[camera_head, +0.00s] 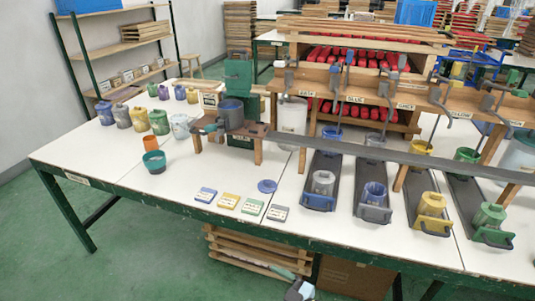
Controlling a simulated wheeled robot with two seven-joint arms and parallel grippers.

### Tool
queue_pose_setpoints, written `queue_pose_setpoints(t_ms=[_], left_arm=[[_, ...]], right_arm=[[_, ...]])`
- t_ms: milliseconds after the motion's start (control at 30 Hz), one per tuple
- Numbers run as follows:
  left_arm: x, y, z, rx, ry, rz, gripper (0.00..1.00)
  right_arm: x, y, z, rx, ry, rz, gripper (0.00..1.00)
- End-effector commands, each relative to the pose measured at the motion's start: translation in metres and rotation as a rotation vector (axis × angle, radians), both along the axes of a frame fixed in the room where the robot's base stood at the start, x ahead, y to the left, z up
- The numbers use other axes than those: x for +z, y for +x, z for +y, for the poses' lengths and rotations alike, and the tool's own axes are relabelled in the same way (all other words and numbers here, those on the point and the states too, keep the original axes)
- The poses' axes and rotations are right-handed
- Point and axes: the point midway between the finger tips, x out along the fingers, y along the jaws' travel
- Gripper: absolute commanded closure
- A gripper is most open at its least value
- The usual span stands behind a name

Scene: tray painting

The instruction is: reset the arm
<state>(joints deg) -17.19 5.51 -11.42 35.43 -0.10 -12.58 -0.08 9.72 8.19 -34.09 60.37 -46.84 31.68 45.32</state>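A small grey, white and black part, apparently of one of my arms, shows at the bottom edge of the head view, right of centre. It is cut off by the frame, and I cannot tell which arm it is. A thin greenish piece lies just above it, and I cannot tell whether the two touch. No gripper fingers can be made out. The white work table (120,165) stands beyond it, and this part is in front of and below the table's front edge.
The table holds paint jars (158,122) at left, a teal cup (154,162), a stand with a dark pot (231,113) and several small label cards (228,201). Dark channels (331,160) with coloured pots fill the right. Wooden pallets (255,255) lie under the table. Green floor at left is free.

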Motion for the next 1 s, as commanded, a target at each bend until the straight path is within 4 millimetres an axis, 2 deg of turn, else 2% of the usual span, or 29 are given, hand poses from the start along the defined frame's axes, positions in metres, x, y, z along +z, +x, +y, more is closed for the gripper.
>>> queue_pose_setpoints(t_ms=[33, 100, 167, 267, 367, 467, 500, 600, 700, 800, 900, 1000], left_arm=[[0.000, -0.003, 0.000, 0.000, 0.001, 0.004, 0.64], [0.000, -0.004, 0.000, 0.000, 0.001, 0.007, 0.64], [0.000, -0.004, 0.001, 0.000, 0.001, 0.008, 0.64], [0.000, -0.004, 0.001, 0.000, 0.002, 0.008, 0.64], [0.000, -0.004, 0.000, 0.000, 0.002, 0.008, 0.64], [0.000, -0.003, 0.000, 0.000, 0.001, 0.006, 0.64], [0.000, -0.002, 0.000, 0.000, 0.001, 0.005, 0.64], [0.000, -0.001, 0.000, 0.000, 0.001, 0.003, 0.64], [0.000, 0.001, 0.000, 0.000, 0.000, 0.000, 0.64], [0.000, 0.002, 0.000, 0.000, 0.000, -0.002, 0.64], [0.000, 0.002, 0.000, 0.000, -0.001, -0.003, 0.64], [0.000, 0.002, -0.001, 0.000, -0.001, -0.003, 0.64]], right_arm=[[-0.035, -0.008, -0.024, -0.108, -0.033, 0.071, 0.12], [-0.076, -0.021, -0.056, -0.238, -0.090, 0.159, 0.12], [-0.110, -0.038, -0.083, -0.333, -0.145, 0.238, 0.12], [-0.161, -0.077, -0.124, -0.464, -0.244, 0.374, 0.12], [-0.207, -0.127, -0.160, -0.563, -0.344, 0.520, 0.12], [-0.244, -0.186, -0.192, -0.639, -0.443, 0.672, 0.12], [-0.257, -0.212, -0.203, -0.661, -0.481, 0.736, 0.12], [-0.282, -0.276, -0.227, -0.702, -0.569, 0.888, 0.12], [-0.296, -0.333, -0.242, -0.723, -0.635, 1.020, 0.12], [-0.303, -0.374, -0.251, -0.729, -0.679, 1.116, 0.12], [-0.306, -0.398, -0.256, -0.730, -0.703, 1.172, 0.12], [-0.307, -0.407, -0.257, -0.730, -0.712, 1.195, 0.12]])
